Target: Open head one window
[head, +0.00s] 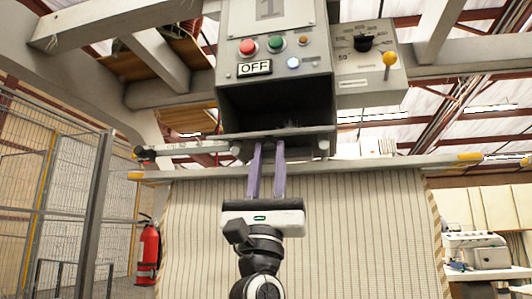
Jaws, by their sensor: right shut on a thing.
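Head one is the grey box (322,70) marked "1" at the top centre, with a red button, a green button and an "OFF" display. Below them is a dark rectangular opening (276,103), with its inside in view. The window flap (296,131) shows as a thin, nearly level panel along the lower edge of that opening. My right gripper (267,146) comes up from below, and its two purple fingers are shut on the flap's edge. The exact contact at the fingertips is too small to make out. My left gripper is out of view.
A grey side box (370,85) with a dial and a yellow-knobbed lever adjoins the head. A horizontal bar (390,165) with yellow ends runs behind the fingers. A striped panel (350,235) stands behind. A red fire extinguisher (147,252) and wire fence are left.

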